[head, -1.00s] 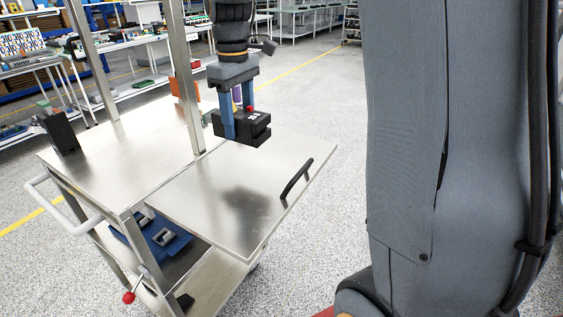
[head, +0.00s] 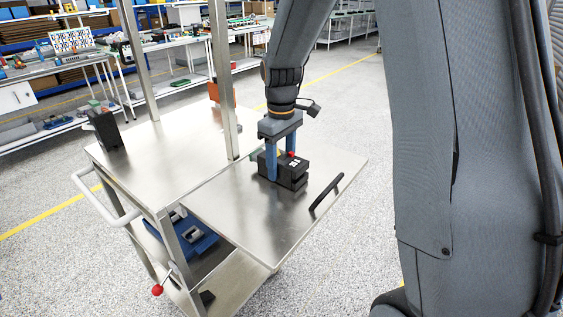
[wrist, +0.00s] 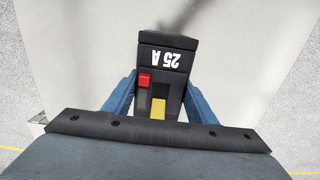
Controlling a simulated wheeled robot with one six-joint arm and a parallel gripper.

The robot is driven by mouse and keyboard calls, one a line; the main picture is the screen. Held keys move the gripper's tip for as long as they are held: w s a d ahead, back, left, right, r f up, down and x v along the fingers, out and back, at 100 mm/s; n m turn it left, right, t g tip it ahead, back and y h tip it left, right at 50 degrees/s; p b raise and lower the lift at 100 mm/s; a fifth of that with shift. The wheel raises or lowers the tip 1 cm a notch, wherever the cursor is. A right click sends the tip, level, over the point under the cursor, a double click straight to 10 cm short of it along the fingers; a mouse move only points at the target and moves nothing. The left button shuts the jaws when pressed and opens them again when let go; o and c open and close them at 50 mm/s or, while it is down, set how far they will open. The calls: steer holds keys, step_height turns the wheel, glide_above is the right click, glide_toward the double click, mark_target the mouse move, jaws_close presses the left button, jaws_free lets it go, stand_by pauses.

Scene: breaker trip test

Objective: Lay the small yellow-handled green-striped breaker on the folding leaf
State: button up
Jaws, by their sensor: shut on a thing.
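The breaker (head: 297,178) is a black block with a red button. The wrist view shows it (wrist: 165,57) with a white "25 A" label and a yellow handle; I cannot make out a green stripe. My gripper (head: 280,172) points down and is shut on the breaker, one blue finger on each side. The folding leaf (head: 245,222) is a flat bare metal panel at the cart's right side, level with its top. The breaker is over the far part of the leaf, at or very near its surface; I cannot tell whether it touches.
A metal post (head: 222,85) rises at the cart top's edge, left of my gripper. A black block (head: 106,130) stands on the cart top (head: 165,147). The leaf's near part is clear.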

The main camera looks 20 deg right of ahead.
mark_target(281, 157)
steer(key=shift+f, duration=0.1)
steer(key=o, duration=1.5)
step_height(281, 157, up, 12)
steer(key=shift+r+b, duration=0.15)
steer(key=shift+b, duration=1.05)
